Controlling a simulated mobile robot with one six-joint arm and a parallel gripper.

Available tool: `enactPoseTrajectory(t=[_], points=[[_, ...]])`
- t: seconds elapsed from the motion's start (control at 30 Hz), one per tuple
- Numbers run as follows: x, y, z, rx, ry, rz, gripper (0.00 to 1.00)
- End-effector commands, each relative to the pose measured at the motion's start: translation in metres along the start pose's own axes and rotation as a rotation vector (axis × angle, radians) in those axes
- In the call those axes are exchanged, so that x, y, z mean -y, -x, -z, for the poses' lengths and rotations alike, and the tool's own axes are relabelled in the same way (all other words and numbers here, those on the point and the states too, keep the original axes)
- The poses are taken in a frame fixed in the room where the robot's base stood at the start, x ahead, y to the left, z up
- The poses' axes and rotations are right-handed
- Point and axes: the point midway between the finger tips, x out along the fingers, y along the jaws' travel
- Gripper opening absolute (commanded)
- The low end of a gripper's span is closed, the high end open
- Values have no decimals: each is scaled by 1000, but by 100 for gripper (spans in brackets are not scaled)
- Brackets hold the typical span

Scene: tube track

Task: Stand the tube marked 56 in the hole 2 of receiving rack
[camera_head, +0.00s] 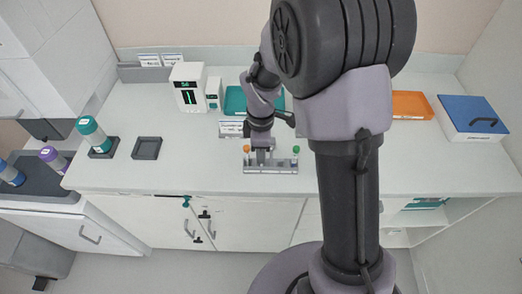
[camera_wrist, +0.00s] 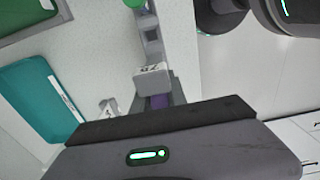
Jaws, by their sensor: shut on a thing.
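A grey rack (camera_head: 270,169) stands near the front edge of the counter. An orange-capped tube (camera_head: 246,149) is at its left end and a green-capped tube (camera_head: 296,149) at its right end. My gripper (camera_head: 262,147) is above the rack, between these two. In the wrist view my gripper (camera_wrist: 158,102) is shut on a tube with a pale, marked top (camera_wrist: 152,77); the mark is too small to read surely. The grey rack (camera_wrist: 150,38) runs beyond it, with a green cap (camera_wrist: 133,3) at the top. The held tube's lower end and the hole under it are hidden.
A teal tray (camera_head: 235,100) and a white device (camera_head: 188,88) stand behind. An orange tray (camera_head: 411,105) and a blue box (camera_head: 473,118) are at right.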

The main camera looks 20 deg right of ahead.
Motion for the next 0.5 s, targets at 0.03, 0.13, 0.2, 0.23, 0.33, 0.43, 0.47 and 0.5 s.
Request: enactPoseTrajectory(t=[0.03,0.13,0.2,0.23,0.33,0.43,0.47,0.5], points=[[0,-2,0,0,0,0,0],[0,-3,0,0,0,0,0],[0,-3,0,0,0,0,0],[0,-3,0,0,0,0,0],[0,-3,0,0,0,0,22],[0,-3,0,0,0,0,41],[0,-3,0,0,0,0,43],[0,-3,0,0,0,0,43]])
